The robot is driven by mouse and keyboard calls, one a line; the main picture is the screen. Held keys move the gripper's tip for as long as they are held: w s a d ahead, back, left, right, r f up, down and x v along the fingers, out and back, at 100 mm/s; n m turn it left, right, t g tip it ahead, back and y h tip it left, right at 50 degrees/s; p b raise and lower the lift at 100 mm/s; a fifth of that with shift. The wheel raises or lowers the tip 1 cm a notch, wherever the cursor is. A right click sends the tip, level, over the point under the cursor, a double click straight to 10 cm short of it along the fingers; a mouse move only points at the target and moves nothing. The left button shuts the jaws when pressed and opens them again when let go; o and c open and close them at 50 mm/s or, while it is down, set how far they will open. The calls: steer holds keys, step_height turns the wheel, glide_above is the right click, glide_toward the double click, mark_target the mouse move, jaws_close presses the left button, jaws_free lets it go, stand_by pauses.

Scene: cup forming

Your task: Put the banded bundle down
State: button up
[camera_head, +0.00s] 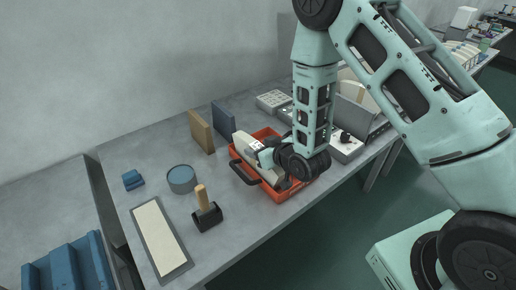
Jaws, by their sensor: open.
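My gripper (262,160) is low over the orange tray (279,194) on the grey table. Its pale hand and my dark wrist cover much of the tray's inside. Its fingertips and whatever lies under them are hidden. The jaws are open. I cannot make out a bundle with a clear band. A small blue stacked piece (133,180) lies on the table at the left, well apart from my gripper; I cannot tell whether it is the bundle.
A mallet (207,214), a round blue-grey tin (181,179) and a cream-topped mat (160,238) lie left of the tray. Tan (201,132) and blue (223,120) boards stand behind. A grey block with holes (273,101) stands farther back. Bare table shows between them.

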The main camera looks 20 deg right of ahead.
steer(key=p+v, duration=0.2)
steer(key=v, duration=0.7)
steer(key=shift+w+r, duration=0.1)
steer(key=shift+r, duration=0.1)
steer(key=p+v, duration=0.1)
steer(key=p, duration=0.2)
steer(key=shift+s+d+p, duration=0.1)
steer(key=shift+s+p, duration=0.25)
steer(key=shift+p, duration=0.05)
steer(key=s+a+r+n+g, duration=0.2)
steer(key=s+a+r+g, duration=0.5)
steer(key=a+r, duration=0.25)
steer(key=s+r+n+g+h, duration=0.1)
steer(key=s+r+g, duration=0.1)
steer(key=s+r, duration=0.3)
steer(key=s+r+n+g+h, duration=0.1)
steer(key=s+r, duration=0.4)
steer(key=s, duration=0.6)
steer(key=shift+s+g+h, duration=0.2)
steer(key=shift+g+h, duration=0.5)
steer(key=shift+g, duration=0.4)
steer(key=shift+f, duration=0.1)
